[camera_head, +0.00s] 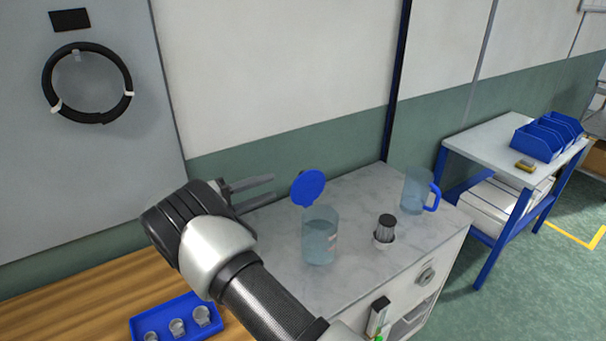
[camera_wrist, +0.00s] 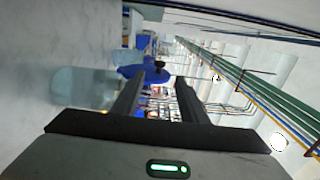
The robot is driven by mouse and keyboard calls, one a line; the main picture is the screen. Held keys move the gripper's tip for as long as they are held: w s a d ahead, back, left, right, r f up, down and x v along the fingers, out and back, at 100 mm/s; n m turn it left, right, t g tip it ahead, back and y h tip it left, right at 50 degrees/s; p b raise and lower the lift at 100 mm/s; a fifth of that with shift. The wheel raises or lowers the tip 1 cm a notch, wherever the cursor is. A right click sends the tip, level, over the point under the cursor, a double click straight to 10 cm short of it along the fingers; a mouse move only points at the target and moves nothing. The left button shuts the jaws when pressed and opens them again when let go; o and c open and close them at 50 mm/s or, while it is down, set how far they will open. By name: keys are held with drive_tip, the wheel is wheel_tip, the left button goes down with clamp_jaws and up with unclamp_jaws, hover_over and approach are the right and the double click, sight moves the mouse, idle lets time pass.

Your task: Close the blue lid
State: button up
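The blue lid (camera_head: 308,187) stands raised and tilted open at the back edge of a clear bluish container (camera_head: 319,236) on the marble-topped cabinet. My gripper (camera_head: 262,192) is to the left of the lid, its two fingers apart and pointing toward it, with nothing between them in the head view. In the wrist view the lid (camera_wrist: 143,73) shows beyond the fingers of my gripper (camera_wrist: 166,82), nearer the left finger. The container (camera_wrist: 85,88) lies sideways in that view, to the left. I cannot tell any contact between finger and lid.
A clear jug with a blue handle (camera_head: 417,191) and a dark-topped small device (camera_head: 385,229) stand right of the container. A blue tray with small cups (camera_head: 178,322) lies on the wooden surface. A wall is close behind the cabinet top (camera_head: 285,262).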

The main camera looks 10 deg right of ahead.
sight(303, 175)
drive_tip(key=p+x, duration=0.1)
drive_tip(key=x, duration=1.1)
drive_tip(key=shift+w+d, duration=0.15)
drive_tip(key=shift+d, duration=0.15)
clamp_jaws()
